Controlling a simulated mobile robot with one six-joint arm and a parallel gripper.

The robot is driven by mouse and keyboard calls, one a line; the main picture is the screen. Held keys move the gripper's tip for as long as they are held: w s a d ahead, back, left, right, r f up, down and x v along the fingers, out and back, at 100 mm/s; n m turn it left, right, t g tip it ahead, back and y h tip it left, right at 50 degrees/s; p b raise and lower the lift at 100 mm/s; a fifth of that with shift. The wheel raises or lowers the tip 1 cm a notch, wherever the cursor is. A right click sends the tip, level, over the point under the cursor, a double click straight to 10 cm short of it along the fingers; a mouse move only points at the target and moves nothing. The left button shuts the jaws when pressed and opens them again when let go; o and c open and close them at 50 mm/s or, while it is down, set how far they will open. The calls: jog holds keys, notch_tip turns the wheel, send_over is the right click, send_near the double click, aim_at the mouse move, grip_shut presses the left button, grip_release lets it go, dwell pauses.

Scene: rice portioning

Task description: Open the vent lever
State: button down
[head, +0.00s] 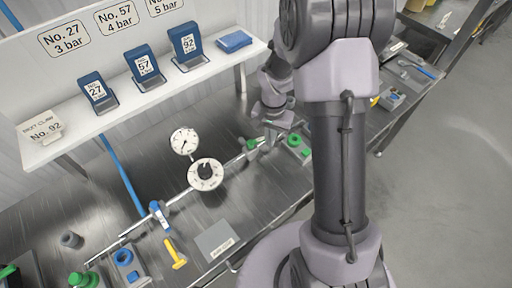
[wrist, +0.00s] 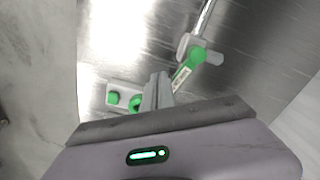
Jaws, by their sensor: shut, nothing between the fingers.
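A green lever (wrist: 184,74) with a white label sits on a grey valve (wrist: 192,46) at the end of the metal pipe. Its label is too small to read. In the head view its green part (head: 251,145) shows just left of my gripper (head: 268,143). In the wrist view my gripper (wrist: 157,88) is shut and empty, with its fingers beside the lever's lower end. I cannot tell whether they touch it. A blue lever (head: 159,213) stands on the same pipe further left.
A grey block with a green button (wrist: 116,98) lies close left of my fingers. Two round gauges (head: 205,174) rise from the pipe. A yellow-handled tool (head: 175,254) and a grey plate (head: 217,240) lie in front. A white shelf (head: 130,97) with blue stands runs behind.

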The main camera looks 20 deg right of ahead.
jog(key=shift+w+d, duration=0.15)
jog(key=shift+w, duration=0.75)
notch_tip(320, 180, up, 7)
jog(key=s+p, duration=0.1)
jog(key=p, duration=0.4)
jog(key=shift+s+d, duration=0.15)
jog(key=shift+d, duration=0.05)
